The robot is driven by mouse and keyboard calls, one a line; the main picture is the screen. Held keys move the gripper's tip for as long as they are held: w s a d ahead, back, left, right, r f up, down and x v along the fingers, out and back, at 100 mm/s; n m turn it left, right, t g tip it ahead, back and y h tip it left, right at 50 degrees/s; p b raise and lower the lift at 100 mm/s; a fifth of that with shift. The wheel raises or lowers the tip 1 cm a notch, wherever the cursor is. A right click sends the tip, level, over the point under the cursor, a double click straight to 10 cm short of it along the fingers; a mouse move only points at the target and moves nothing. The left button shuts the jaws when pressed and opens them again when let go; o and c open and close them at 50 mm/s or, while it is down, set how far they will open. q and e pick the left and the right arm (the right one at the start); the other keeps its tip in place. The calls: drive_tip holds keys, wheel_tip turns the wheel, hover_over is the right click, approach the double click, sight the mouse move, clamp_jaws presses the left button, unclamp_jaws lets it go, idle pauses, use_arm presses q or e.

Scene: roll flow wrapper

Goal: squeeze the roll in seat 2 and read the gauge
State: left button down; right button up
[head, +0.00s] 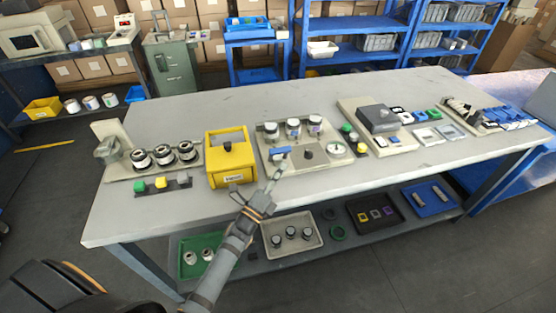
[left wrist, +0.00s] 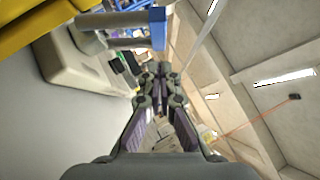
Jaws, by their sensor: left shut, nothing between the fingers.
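A beige fixture (head: 280,163) on the bench holds three white rolls with dark tops in a row. The middle roll (head: 293,128) stands between the left roll (head: 270,131) and the right roll (head: 316,125); no seat numbers are readable. A round white gauge (head: 336,148) sits at the fixture's right; its reading is too small to tell. A blue-ended lever (head: 281,152) is at the front left, beside a black knob (head: 308,153). My left gripper (head: 274,175) is shut and empty at the fixture's front edge, just short of the lever. The blue lever end shows in the left wrist view (left wrist: 157,28), ahead of the fingers (left wrist: 160,72).
A yellow box (head: 228,158) stands left of the fixture. Further left is a stand (head: 118,160) with several dark-and-silver rolls. A grey-topped machine (head: 377,118) stands to the right. Trays lie on the shelf below. The rear bench top (head: 220,110) is clear.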

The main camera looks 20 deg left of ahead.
use_arm(q)
drive_tip(key=shift+w+a+r, duration=0.6)
drive_tip(key=shift+w+a, duration=0.15)
drive_tip(key=shift+w, duration=0.05)
drive_tip(key=shift+p, duration=0.3)
